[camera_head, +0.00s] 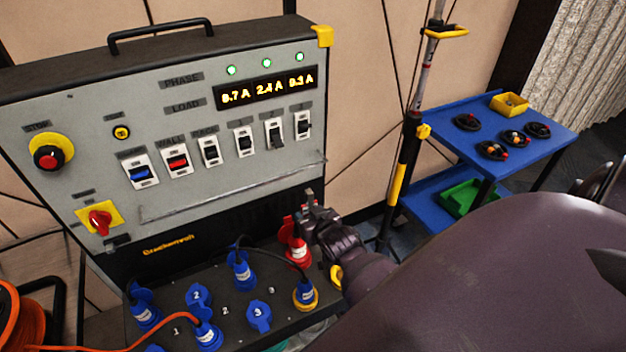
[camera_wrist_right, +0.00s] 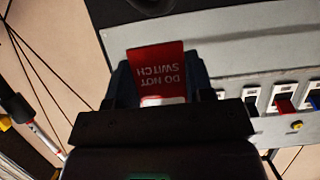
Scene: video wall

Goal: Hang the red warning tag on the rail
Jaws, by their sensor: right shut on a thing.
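The red warning tag (camera_wrist_right: 160,65) shows in the right wrist view with the white words "DO NOT SWITCH" upside down. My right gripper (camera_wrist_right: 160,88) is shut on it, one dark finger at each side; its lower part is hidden. In the head view my right gripper (camera_head: 310,212) is just right of the cabinet's lower right front, below the right end of the rail. The rail (camera_head: 235,190) is a thin grey bar across the cabinet front, under the switches; nothing visible hangs on it. My left gripper is not in view.
The grey power cabinet (camera_head: 110,185) has a row of switches and a red knob (camera_head: 100,222). Blue plugs (camera_head: 240,270) and a red plug (camera_head: 298,250) stand on the sloped socket panel, close to my right gripper. A blue cart (camera_head: 455,110) and a pole stand at right.

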